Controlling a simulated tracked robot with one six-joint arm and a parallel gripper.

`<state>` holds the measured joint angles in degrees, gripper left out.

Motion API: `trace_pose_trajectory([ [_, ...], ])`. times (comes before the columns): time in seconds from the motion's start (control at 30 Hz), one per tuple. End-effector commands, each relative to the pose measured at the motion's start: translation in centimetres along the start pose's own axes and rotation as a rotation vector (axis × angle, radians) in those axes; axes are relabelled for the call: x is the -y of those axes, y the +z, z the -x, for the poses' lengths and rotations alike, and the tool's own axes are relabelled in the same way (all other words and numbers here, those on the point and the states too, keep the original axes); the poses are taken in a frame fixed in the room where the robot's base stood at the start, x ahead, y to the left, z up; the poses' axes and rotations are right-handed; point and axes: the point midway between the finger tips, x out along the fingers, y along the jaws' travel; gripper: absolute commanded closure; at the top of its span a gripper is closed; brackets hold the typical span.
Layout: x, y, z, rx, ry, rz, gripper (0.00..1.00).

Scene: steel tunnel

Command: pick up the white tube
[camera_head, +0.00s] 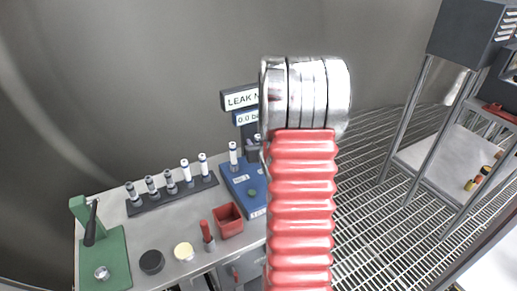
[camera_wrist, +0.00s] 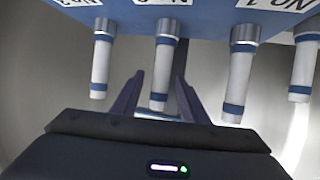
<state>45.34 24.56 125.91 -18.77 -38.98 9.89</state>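Several white tubes with blue bands show in the wrist view, upside down, joined by grey collars to a blue block (camera_wrist: 205,14) with number labels. One white tube (camera_wrist: 161,75) lies in line with the gap between the dark fingers of my gripper (camera_wrist: 158,100). The fingers are apart on either side of it; I cannot tell whether they touch it. Other tubes stand to its left (camera_wrist: 101,70) and right (camera_wrist: 238,80). In the head view a white tube (camera_head: 233,155) stands on the blue tester (camera_head: 237,172). My arm hides part of the tester, and my gripper is hidden there.
A dark rack (camera_head: 148,203) holds several tubes left of the tester. A red bin (camera_head: 228,220), a red-handled tool (camera_head: 207,232), a black puck (camera_head: 152,262) and a green press (camera_head: 117,258) share the bench. A metal shelf (camera_head: 430,165) stands to the right.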

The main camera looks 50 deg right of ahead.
Motion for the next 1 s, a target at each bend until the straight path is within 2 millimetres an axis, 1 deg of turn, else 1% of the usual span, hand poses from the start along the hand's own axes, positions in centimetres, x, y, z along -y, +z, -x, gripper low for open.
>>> trace_pose_trajectory([
  [0.3, 0.03, -0.01, 0.02, 0.000, 0.000, 0.000, 0.61],
  [0.87, 0.05, 0.00, 0.02, 0.000, -0.001, 0.000, 1.00],
  [1.0, 0.05, -0.02, 0.02, -0.001, -0.001, 0.000, 1.00],
])
